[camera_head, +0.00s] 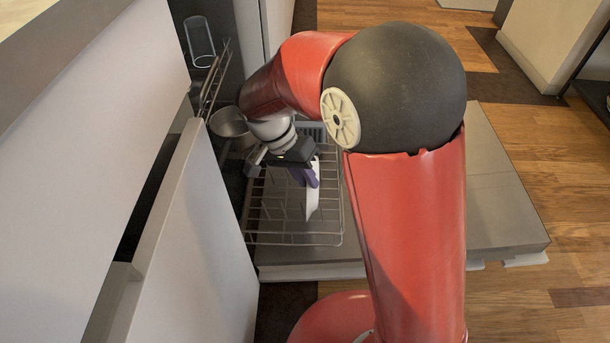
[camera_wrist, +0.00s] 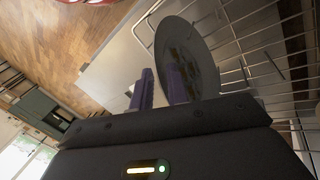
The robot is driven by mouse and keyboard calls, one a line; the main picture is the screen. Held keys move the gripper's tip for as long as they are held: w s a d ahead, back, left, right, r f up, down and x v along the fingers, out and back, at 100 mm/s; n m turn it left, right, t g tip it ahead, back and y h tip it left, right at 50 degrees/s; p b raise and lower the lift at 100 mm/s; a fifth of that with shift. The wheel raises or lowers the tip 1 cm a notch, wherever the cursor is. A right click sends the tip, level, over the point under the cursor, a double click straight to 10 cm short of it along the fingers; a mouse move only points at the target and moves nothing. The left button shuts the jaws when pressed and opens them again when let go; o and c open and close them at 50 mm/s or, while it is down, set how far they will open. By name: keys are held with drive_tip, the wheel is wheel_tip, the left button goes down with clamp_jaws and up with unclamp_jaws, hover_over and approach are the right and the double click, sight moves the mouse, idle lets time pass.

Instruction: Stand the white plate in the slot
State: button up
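The white plate (camera_head: 312,206) shows nearly edge-on in the head view, steeply upright over the wire rack (camera_head: 262,237). In the wrist view the plate (camera_wrist: 196,52) is a grey, shaded disc seen at a slant. My gripper (camera_head: 306,180) points down into the rack area. Its two purple fingers, clear in the wrist view (camera_wrist: 161,80), are close together with the plate's rim between them. The plate's lower edge is near the rack wires; I cannot tell whether it sits in a slot or touches the rack.
The rack lies on the open dishwasher door (camera_head: 500,205). A metal bowl (camera_head: 230,122) and a clear glass (camera_head: 199,42) are at the rack's far left. A white cabinet front (camera_head: 205,230) stands close on the left. Wooden floor is open at right.

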drive_tip(key=shift+o, duration=1.1)
drive_tip(key=p+v, duration=0.1)
drive_tip(key=v, duration=0.6)
drive_tip(key=shift+a+r+p, duration=0.25)
drive_tip(key=shift+r+p, duration=0.05)
drive_tip(key=shift+p, duration=0.1)
drive_tip(key=s+d+r+n+t+y+p, duration=0.4)
drive_tip(key=s+d+r+p, duration=0.4)
drive_tip(key=s+d+r, duration=0.7)
drive_tip(key=d+r+n+t, duration=0.1)
drive_tip(key=d+t, duration=0.1)
drive_tip(key=d, duration=0.1)
drive_tip(key=shift+s+r+n+t+y+p, duration=0.15)
drive_tip(key=shift+r+n+t+y+p, duration=0.15)
drive_tip(key=shift+t+y, duration=0.1)
